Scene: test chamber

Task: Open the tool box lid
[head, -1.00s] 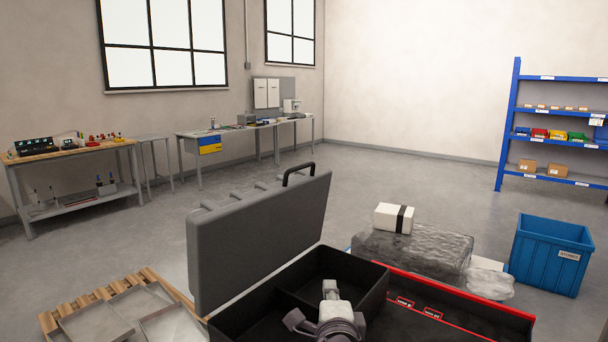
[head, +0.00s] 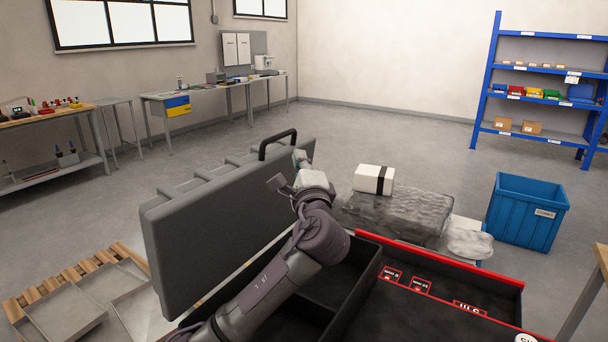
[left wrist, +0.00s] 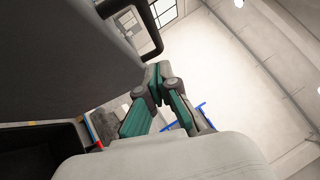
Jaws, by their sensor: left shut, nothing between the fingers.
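The tool box has a dark, compartmented body with a red rim (head: 450,264). Its grey lid (head: 215,225) stands raised, roughly upright, along the left side of the box, with a black handle (head: 264,146) on its top edge. In the left wrist view the lid (left wrist: 60,60) fills the upper left and the handle (left wrist: 160,40) shows at the top. My left gripper (head: 300,157) is beside the lid's far right end, near the handle. Its fingers (left wrist: 153,72) are together with nothing between them. I cannot tell whether it touches the lid. My right gripper is out of view.
A white box with a black band (head: 373,179) sits on a plastic-wrapped bundle (head: 395,213) behind the tool box. A blue bin (head: 525,215) stands at the right. Metal trays on a wooden pallet (head: 75,275) lie at the left. The floor beyond is clear.

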